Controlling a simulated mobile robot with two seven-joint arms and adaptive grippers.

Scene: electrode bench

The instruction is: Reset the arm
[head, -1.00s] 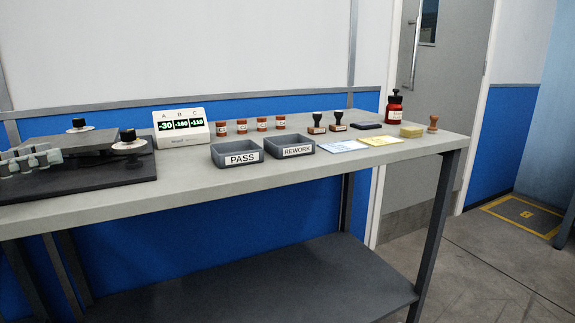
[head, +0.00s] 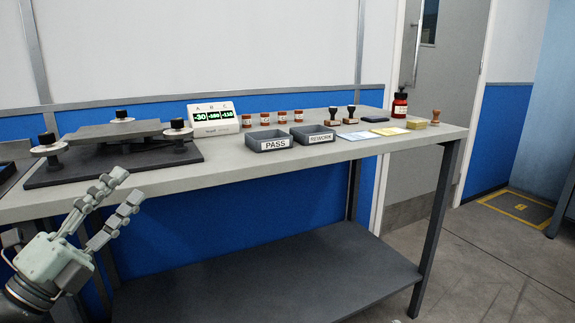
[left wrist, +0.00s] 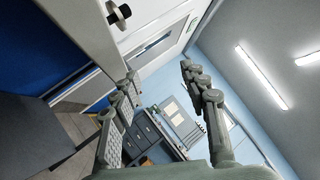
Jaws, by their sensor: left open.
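My left gripper (head: 122,205) is at the lower left of the head view, in front of the bench's front edge, with its fingers pointing up and to the right. It is open and empty, and its fingers are apart from the bench. In the left wrist view the two fingers (left wrist: 160,95) stand apart with nothing between them. My right gripper is not in view.
The bench (head: 240,172) carries a dark levelling fixture (head: 110,160), a display (head: 213,119), a PASS tray (head: 269,141) and a REWORK tray (head: 313,135). A lower shelf (head: 290,270) is clear.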

